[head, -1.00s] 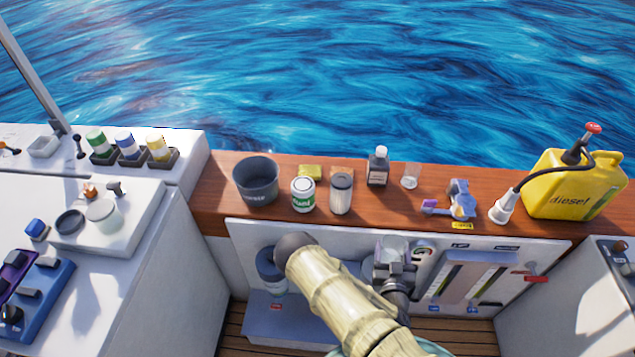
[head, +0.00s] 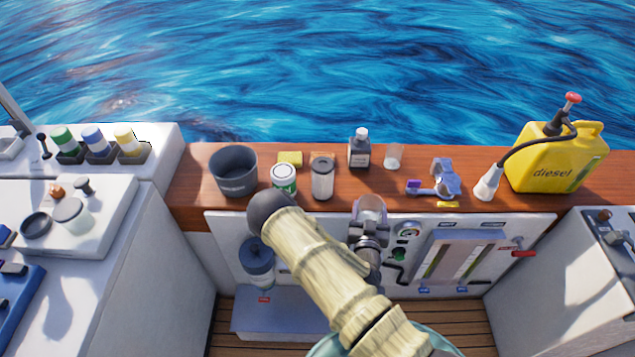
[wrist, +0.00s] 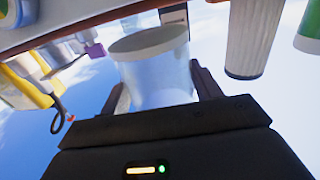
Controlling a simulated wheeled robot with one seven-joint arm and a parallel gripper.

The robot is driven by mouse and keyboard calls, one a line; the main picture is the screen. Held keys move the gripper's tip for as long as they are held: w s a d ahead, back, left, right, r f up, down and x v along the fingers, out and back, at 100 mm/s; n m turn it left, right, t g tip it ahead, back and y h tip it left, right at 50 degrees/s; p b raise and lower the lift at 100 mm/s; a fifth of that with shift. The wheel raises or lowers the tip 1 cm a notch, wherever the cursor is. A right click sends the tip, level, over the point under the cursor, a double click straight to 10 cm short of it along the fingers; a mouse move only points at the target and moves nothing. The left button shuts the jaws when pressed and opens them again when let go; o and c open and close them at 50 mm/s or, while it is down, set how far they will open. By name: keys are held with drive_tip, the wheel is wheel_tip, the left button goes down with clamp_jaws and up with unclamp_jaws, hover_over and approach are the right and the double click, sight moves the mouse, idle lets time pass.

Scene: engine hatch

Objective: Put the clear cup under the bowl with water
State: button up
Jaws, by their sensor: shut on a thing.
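A clear cup (head: 371,207) is held in my gripper (head: 369,230), in front of the wooden ledge's front edge. In the wrist view the cup (wrist: 152,68) sits between the two dark fingers, and my gripper (wrist: 160,95) is shut on it. It looks empty. A filter with a dark blue top (head: 257,254) is mounted on the left of the white panel. Its clear lower bowl (head: 263,284) hangs above a grey step, left of and lower than my gripper. My arm is close to its right side. Water inside the bowl is too small to make out.
On the wooden ledge (head: 430,205) stand a dark bucket (head: 234,172), a green-white can (head: 284,178), a grey cylinder (head: 322,178), a dark bottle (head: 360,150), a small clear glass (head: 393,156) and a yellow diesel can (head: 555,165). Gauges and a red lever (head: 523,253) are on the panel's right.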

drive_tip(key=w+r+m+g+h+b, duration=0.1)
drive_tip(key=w+r+m+h+b, duration=0.2)
drive_tip(key=w+r+b, duration=0.6)
drive_tip(key=shift+w+h+b, duration=0.6)
drive_tip(key=shift+h+b, duration=0.05)
drive_tip(key=shift+h, duration=0.25)
wheel_tip(320, 180, down, 6)
drive_tip(key=shift+f, duration=0.15)
drive_tip(key=shift+f+b, duration=0.3)
drive_tip(key=shift+f, duration=1.55)
